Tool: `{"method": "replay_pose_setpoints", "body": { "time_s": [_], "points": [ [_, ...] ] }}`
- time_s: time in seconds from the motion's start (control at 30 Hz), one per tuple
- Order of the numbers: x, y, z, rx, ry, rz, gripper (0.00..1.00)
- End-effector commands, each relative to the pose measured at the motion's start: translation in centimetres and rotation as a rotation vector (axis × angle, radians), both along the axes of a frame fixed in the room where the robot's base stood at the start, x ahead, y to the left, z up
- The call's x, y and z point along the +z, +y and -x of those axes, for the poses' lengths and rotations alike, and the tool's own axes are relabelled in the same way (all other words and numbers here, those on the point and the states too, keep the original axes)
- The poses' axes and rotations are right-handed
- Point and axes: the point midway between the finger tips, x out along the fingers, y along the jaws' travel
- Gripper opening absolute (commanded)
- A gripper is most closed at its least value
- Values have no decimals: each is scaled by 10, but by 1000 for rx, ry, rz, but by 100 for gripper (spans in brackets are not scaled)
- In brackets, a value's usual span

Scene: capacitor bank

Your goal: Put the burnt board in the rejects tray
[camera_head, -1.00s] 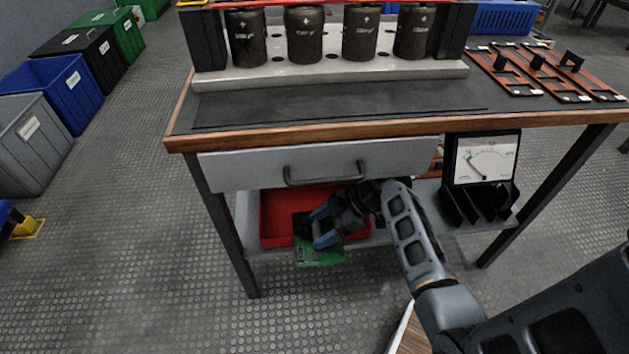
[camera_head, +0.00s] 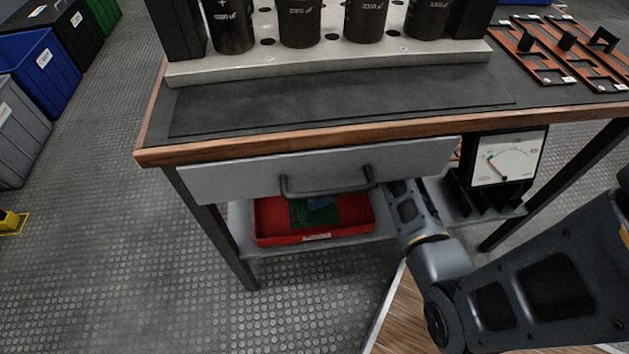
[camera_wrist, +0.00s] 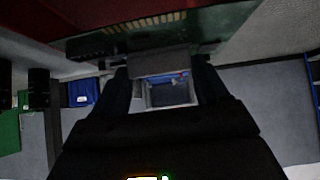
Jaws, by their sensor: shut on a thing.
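The red rejects tray (camera_head: 275,238) sits on the lower shelf under the bench drawer, with a pale label on its front wall. The green burnt board (camera_head: 300,213) shows within the tray's outline. Red tray surface (camera_wrist: 45,18) shows close beside the board. I cannot tell whether the board touches the tray floor. Any burn mark is not clear.
The closed grey drawer (camera_head: 235,178) and its handle (camera_head: 327,190) overhang the shelf closely above the tray. A meter (camera_head: 508,157) stands to the right of my arm. Black capacitors (camera_head: 300,22) stand on the bench top.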

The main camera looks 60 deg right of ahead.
Motion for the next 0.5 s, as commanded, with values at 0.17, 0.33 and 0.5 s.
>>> {"method": "replay_pose_setpoints", "body": {
  "time_s": [0.17,0.33,0.5],
  "points": [
    [-4,0,0,0,0,0,40],
    [-14,0,0,0,0,0,40],
    [-27,0,0,-1,0,1,40]
  ]
}}
